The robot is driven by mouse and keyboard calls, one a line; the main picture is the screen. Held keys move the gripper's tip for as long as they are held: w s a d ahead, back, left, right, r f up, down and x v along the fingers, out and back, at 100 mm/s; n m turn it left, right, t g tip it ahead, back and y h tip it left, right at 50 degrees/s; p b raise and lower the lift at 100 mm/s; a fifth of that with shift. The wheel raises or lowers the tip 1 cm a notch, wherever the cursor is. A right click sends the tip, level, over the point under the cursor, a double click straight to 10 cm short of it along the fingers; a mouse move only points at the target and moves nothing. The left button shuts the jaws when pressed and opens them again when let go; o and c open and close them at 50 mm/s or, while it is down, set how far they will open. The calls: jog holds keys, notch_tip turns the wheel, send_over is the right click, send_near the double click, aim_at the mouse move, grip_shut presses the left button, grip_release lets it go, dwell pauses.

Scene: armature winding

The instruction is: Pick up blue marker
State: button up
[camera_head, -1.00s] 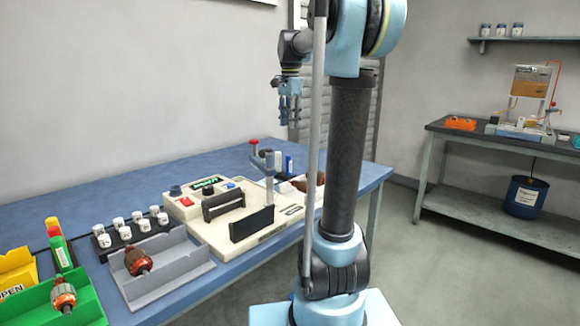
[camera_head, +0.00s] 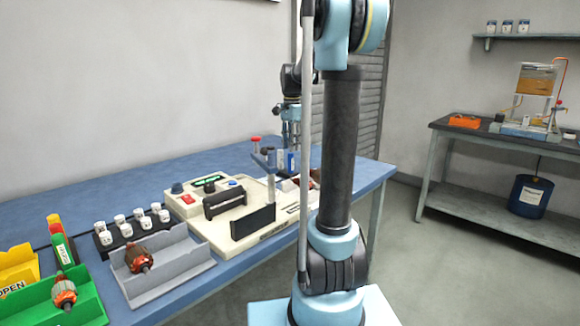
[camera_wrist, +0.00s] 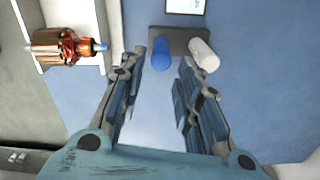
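The blue marker (camera_wrist: 161,53) stands in a dark holder (camera_wrist: 180,34) in the wrist view, seen from above, left of a white marker (camera_wrist: 204,53). In the head view what looks like the blue marker (camera_head: 291,160) stands at the back of the bench, below my gripper. My gripper (camera_wrist: 164,62) is open and empty. Its left fingertip is just left of the blue marker and its right fingertip lies between the two markers in the picture. I cannot tell the height gap to the marker.
A copper armature (camera_wrist: 61,46) lies in a white tray at the wrist view's left. A red-topped post (camera_head: 255,140) stands left of the gripper. The cream winding machine (camera_head: 220,232) and a grey tray (camera_head: 175,272) lie nearer on the blue bench (camera_head: 120,195).

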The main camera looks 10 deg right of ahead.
aim_at(291, 156)
jog(key=shift+a+f, duration=0.2)
jog(key=shift+f, duration=2.7)
grip_shut()
